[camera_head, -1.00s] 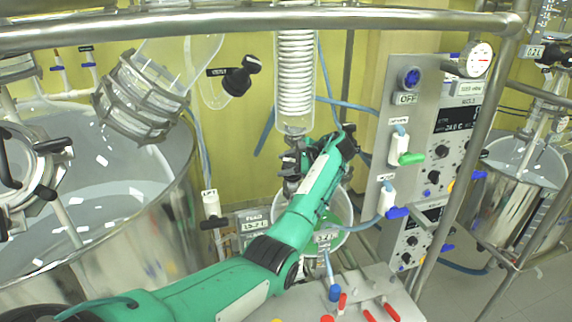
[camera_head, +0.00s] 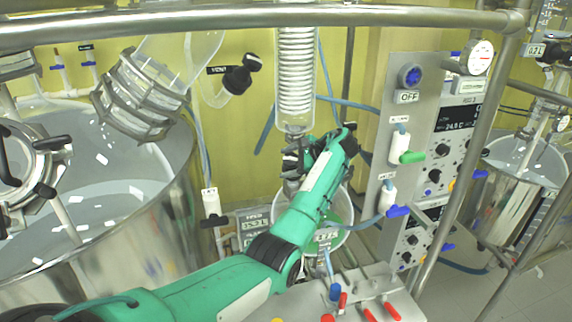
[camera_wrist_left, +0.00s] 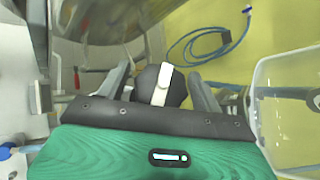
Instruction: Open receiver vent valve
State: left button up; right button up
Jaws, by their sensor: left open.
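My green left arm reaches up from the lower left in the head view. Its left gripper (camera_head: 293,163) is below the coiled glass condenser (camera_head: 295,75), and its fingers are dark and hard to make out there. In the left wrist view, a round black knob with a white stripe (camera_wrist_left: 160,85) sits between the two spread fingers. The gripper is open, and I cannot tell whether either finger touches the knob. The valve body behind the knob is hidden. Another black valve (camera_head: 238,76) with a blurred label is higher up, left of the condenser. My right gripper is not in view.
A large steel vessel (camera_head: 150,235) stands at left. A control panel (camera_head: 399,130) with valves and dials is right of the arm. A metal rail (camera_head: 180,25) crosses the top. A white bucket (camera_head: 350,232) is behind the forearm. A blue hose (camera_wrist_left: 222,42) hangs against the yellow wall.

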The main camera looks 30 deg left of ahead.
pick_arm(q)
jog(key=b+v, duration=0.2)
jog(key=v, duration=0.4)
jog(key=shift+d+r+b, duration=0.15)
jog(key=shift+d+b, duration=0.1)
jog(key=shift+b, duration=0.15)
jog(key=shift+d, duration=0.1)
